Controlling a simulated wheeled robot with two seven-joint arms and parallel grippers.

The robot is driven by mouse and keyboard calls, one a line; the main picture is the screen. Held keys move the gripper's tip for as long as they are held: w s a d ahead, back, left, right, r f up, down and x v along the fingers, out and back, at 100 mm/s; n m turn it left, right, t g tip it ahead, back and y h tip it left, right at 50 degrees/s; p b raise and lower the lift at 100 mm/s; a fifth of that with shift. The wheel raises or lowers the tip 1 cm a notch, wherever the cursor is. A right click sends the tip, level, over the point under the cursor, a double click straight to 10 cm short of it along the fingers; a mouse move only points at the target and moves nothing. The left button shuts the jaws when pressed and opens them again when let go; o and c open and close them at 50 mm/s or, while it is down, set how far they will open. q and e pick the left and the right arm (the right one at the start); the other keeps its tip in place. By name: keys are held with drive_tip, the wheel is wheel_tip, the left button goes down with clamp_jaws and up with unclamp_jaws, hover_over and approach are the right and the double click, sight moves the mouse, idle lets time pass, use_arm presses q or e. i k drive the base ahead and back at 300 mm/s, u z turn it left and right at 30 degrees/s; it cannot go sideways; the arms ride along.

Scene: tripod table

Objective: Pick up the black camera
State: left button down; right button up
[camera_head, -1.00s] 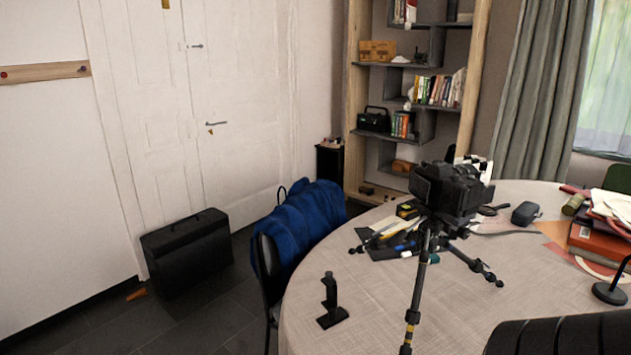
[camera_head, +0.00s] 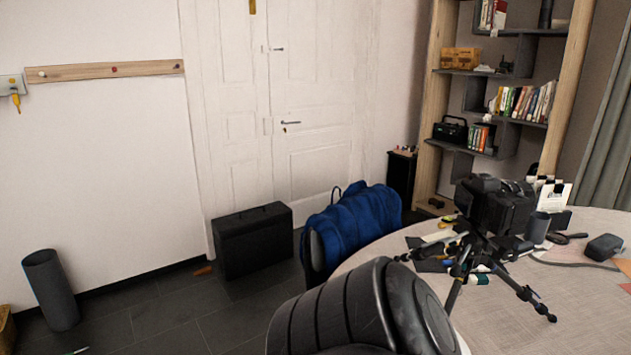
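The black camera (camera_head: 496,203) is mounted on top of a small black tripod (camera_head: 487,267). The tripod stands on the round table (camera_head: 520,325) with the light cloth, right of centre. A large dark rounded arm link of mine fills the bottom middle and hides the table's near left part. Neither gripper shows, and nothing is seen touching the camera.
A blue jacket (camera_head: 352,228) hangs over a chair at the table's left. A black case (camera_head: 253,240) stands by the white door. A dark cylindrical bin (camera_head: 51,290) is at left.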

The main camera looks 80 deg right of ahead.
sight(495, 214)
drive_tip(key=k, duration=1)
drive_tip(key=z, duration=0.85)
